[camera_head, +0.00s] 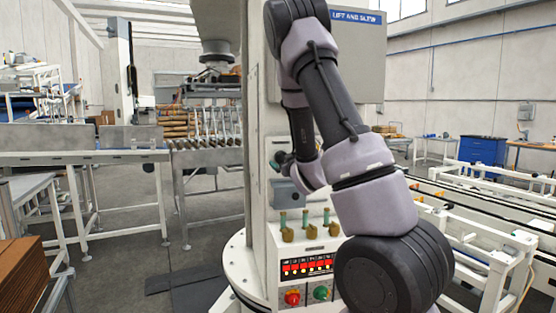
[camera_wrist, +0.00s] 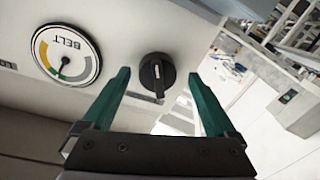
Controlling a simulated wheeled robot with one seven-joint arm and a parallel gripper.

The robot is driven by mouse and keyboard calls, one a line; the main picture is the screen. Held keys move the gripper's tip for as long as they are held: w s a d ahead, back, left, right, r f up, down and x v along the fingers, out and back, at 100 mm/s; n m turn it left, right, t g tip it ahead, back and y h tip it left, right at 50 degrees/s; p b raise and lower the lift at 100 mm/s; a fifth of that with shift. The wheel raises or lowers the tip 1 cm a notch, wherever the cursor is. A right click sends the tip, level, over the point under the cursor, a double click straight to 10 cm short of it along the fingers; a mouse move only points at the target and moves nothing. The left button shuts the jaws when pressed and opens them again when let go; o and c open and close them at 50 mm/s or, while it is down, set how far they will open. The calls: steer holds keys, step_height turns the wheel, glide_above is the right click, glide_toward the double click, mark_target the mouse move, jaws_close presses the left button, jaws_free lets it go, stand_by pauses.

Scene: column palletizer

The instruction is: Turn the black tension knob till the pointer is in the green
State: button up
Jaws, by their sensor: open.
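The black tension knob (camera_wrist: 157,74) is on a pale panel in the wrist view, with a light mark on its face. My gripper (camera_wrist: 159,77) is open, its two teal fingers on either side of the knob with gaps showing. The round BELT gauge (camera_wrist: 67,54) is left of the knob and appears upside down. Its dial has yellow, green and grey parts. The dark pointer leans toward the lower edge, near the yellow and green; the exact zone is too small to tell. In the head view my gripper (camera_head: 281,160) is partly hidden by the arm, and the knob is not visible.
Three knobbed levers (camera_head: 310,231) stand on the white column below my gripper. Under them are a red-lit display (camera_head: 307,266), a red button (camera_head: 292,298) and a green button (camera_head: 320,293). Conveyor rails (camera_head: 480,215) lie to the right.

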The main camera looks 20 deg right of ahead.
steer(key=shift+s+a+r, duration=0.15)
steer(key=shift+s, duration=0.1)
steer(key=shift+a, duration=0.15)
steer(key=shift+w, duration=0.1)
steer(key=shift+c, duration=0.3)
steer(key=c, duration=1.3)
steer(key=shift+a+n, duration=0.1)
steer(key=shift+n, duration=1)
steer(key=shift+c, duration=0.2)
steer(key=shift+f, duration=0.2)
steer(key=o, duration=1.4)
steer(key=shift+a, duration=0.2)
steer(key=shift+d+r, duration=0.1)
